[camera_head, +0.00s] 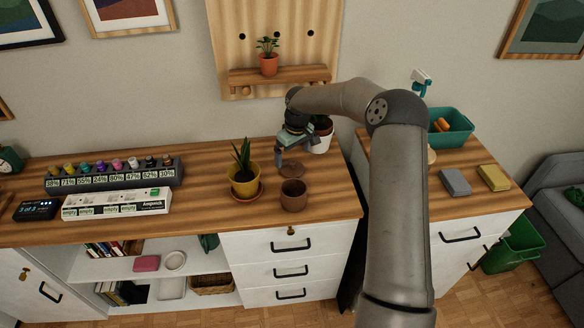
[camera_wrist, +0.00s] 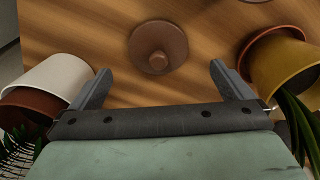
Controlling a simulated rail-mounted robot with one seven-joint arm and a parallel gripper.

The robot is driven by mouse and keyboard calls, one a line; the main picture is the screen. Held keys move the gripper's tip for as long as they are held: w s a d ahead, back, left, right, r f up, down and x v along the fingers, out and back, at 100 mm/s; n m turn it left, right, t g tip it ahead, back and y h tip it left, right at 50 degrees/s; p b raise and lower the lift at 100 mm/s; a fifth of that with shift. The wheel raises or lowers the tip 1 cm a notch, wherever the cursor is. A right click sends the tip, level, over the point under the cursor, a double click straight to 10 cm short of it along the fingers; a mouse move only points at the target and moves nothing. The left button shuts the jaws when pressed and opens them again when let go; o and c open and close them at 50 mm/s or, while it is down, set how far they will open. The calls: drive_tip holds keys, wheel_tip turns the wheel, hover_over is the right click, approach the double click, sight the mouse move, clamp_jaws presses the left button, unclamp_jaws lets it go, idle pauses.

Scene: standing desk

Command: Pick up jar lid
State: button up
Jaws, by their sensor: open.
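The jar lid is a brown round disc with a small central knob (camera_wrist: 157,59). In the head view the lid (camera_head: 292,169) lies on the wooden desk top, just behind an open brown jar (camera_head: 293,197). My gripper (camera_wrist: 161,72) is open and empty, its two fingers spread wide. In the wrist view the lid lies beyond the fingertips, roughly centred between them, and nothing covers it. In the head view my gripper (camera_head: 279,158) hangs above the desk, just left of and behind the lid.
A yellow pot (camera_head: 244,187) with a spiky plant stands left of the lid, and a white pot (camera_head: 322,142) stands behind it to the right. Both pots flank the fingers in the wrist view. A wall shelf (camera_head: 279,75) rises behind. Desk in front of the white pot is clear.

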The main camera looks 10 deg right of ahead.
sight(292, 162)
drive_tip(key=shift+w+a+f+p, duration=0.15)
drive_tip(key=shift+f+p, duration=0.15)
drive_tip(key=shift+f, duration=0.6)
drive_tip(key=shift+w+d+f+p, duration=0.15)
drive_tip(key=shift+f+p, duration=0.15)
drive_tip(key=shift+f, duration=0.55)
drive_tip(key=shift+w+a+f+p, duration=0.15)
drive_tip(key=shift+f+p, duration=0.15)
drive_tip(key=shift+f, duration=0.6)
drive_tip(key=c, duration=1.1)
